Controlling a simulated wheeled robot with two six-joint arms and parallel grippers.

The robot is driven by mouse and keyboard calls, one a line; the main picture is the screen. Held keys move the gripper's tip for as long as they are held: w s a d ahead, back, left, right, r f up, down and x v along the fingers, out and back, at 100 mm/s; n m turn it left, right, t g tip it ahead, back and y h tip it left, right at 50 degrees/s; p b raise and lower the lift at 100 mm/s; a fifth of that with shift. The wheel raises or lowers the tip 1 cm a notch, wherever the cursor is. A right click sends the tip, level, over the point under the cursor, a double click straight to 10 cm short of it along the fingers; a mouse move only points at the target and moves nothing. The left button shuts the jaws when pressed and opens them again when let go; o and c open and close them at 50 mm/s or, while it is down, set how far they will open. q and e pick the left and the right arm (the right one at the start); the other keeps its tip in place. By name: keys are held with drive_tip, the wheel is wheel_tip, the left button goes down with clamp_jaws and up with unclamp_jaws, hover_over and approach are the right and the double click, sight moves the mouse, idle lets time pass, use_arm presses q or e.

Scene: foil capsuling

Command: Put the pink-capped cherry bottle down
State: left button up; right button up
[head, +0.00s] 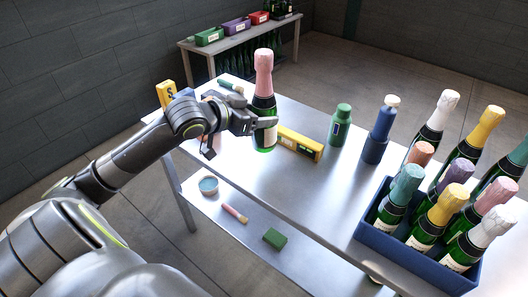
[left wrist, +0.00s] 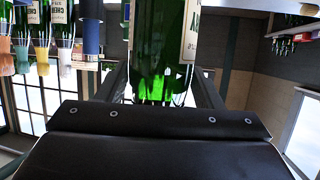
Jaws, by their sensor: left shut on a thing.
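The pink-capped cherry bottle (head: 264,88) is upright in the head view, with dark green glass and a pale label. My left gripper (head: 266,123) is shut on its body. In the left wrist view the bottle's green glass (left wrist: 160,60) fills the middle between the two fingers (left wrist: 165,88), with part of its label showing at the top. In the head view the bottle's base overlaps the metal table (head: 240,185); I cannot tell whether it touches the top. My right gripper is not in view.
A yellow box (head: 300,144) lies close right of the bottle. A blue crate (head: 392,250) of capped bottles fills the near right. Bare tabletop lies in front of the yellow box.

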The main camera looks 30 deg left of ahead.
sight(254, 139)
use_arm(q)
wheel_tip(254, 139, down, 7)
drive_tip(key=shift+r+b, duration=0.1)
drive_tip(key=shift+b, duration=0.25)
drive_tip(key=shift+f, duration=0.4)
drive_tip(key=shift+f, duration=0.1)
drive_tip(key=o, duration=1.6)
drive_tip(key=shift+s, duration=0.1)
